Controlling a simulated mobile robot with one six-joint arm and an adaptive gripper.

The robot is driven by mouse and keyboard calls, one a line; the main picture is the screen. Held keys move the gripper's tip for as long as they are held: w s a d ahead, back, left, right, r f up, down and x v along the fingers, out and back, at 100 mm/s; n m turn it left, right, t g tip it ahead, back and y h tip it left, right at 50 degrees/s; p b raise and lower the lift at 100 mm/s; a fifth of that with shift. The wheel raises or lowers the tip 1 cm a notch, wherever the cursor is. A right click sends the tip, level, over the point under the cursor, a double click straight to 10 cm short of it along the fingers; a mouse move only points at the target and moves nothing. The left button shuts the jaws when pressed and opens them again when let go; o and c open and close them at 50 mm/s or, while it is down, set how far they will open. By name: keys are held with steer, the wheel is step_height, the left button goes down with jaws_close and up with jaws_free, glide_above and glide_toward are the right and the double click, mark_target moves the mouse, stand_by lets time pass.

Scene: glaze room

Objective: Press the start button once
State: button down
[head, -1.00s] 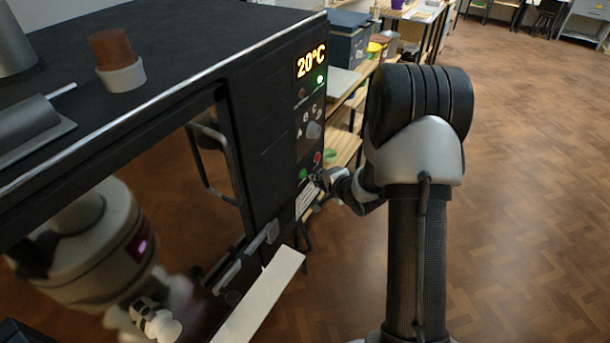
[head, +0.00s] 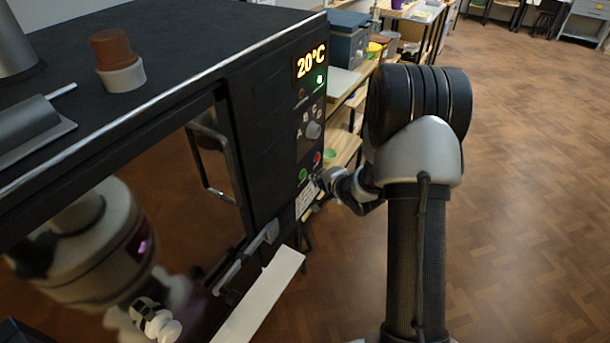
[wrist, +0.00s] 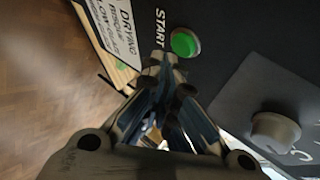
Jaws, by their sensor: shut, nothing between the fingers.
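The green start button (head: 303,175) is low on the black control panel of the kiln-like cabinet, beside a red button (head: 318,157). In the wrist view the green button (wrist: 185,43) sits next to the white word START. My gripper (head: 322,179) is at the panel, just right of the green button. In the wrist view my gripper (wrist: 168,62) is shut and empty, its tips just below the button's lower left edge. I cannot tell whether the tips touch the panel.
A grey dial (head: 313,130) sits higher on the panel; it also shows in the wrist view (wrist: 275,132). The display (head: 311,61) reads 20°C. A white label (head: 306,200) is below the buttons. The cabinet's handle (head: 240,262) juts out. Open floor lies to the right.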

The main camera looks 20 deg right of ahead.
steer(key=shift+w+a, duration=0.2)
steer(key=shift+w, duration=0.05)
steer(key=shift+w+a, duration=0.3)
steer(key=shift+w, duration=0.1)
stand_by(0.7)
stand_by(0.3)
steer(key=shift+s+d+p, duration=0.45)
steer(key=shift+s+d, duration=0.05)
steer(key=shift+s, duration=0.2)
steer(key=shift+s+d+p, duration=0.35)
steer(key=shift+s+d, duration=0.45)
steer(key=shift+s, duration=0.2)
steer(key=shift+s+d+p, duration=0.3)
steer(key=shift+s+d, duration=0.45)
steer(key=shift+s, duration=0.25)
